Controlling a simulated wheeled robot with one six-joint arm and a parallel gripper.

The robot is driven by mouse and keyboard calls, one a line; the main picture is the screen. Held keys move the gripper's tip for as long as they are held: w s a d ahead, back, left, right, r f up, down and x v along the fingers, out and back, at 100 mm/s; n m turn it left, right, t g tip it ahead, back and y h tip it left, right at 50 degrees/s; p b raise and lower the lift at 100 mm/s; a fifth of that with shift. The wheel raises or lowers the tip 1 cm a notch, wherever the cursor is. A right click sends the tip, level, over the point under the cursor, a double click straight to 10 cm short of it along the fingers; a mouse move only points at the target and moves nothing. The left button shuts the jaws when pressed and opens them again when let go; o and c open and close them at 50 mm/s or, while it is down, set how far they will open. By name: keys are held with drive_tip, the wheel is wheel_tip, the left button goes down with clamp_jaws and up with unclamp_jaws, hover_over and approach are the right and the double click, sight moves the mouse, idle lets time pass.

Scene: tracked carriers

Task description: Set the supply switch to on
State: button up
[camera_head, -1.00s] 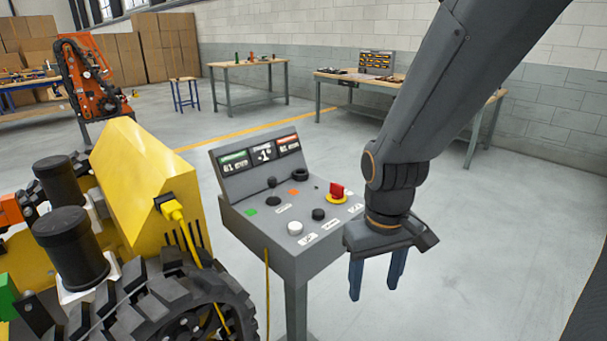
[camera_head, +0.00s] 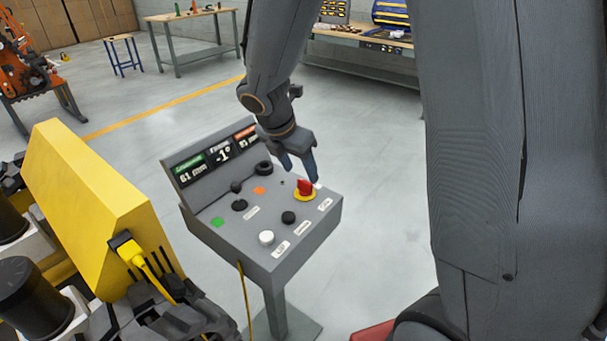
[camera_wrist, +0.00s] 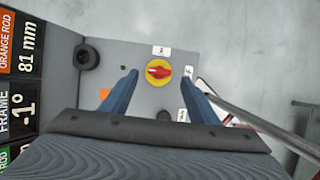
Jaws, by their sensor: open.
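The labels beside the switch are too small to read.
A yellow machine (camera_head: 90,200) is close on the left.

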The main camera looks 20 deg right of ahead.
sight(305, 182)
drive_tip(key=shift+x, duration=2.5)
drive_tip(key=shift+a, duration=0.1)
drive_tip(key=c, duration=1)
drive_tip(key=shift+c, duration=0.2)
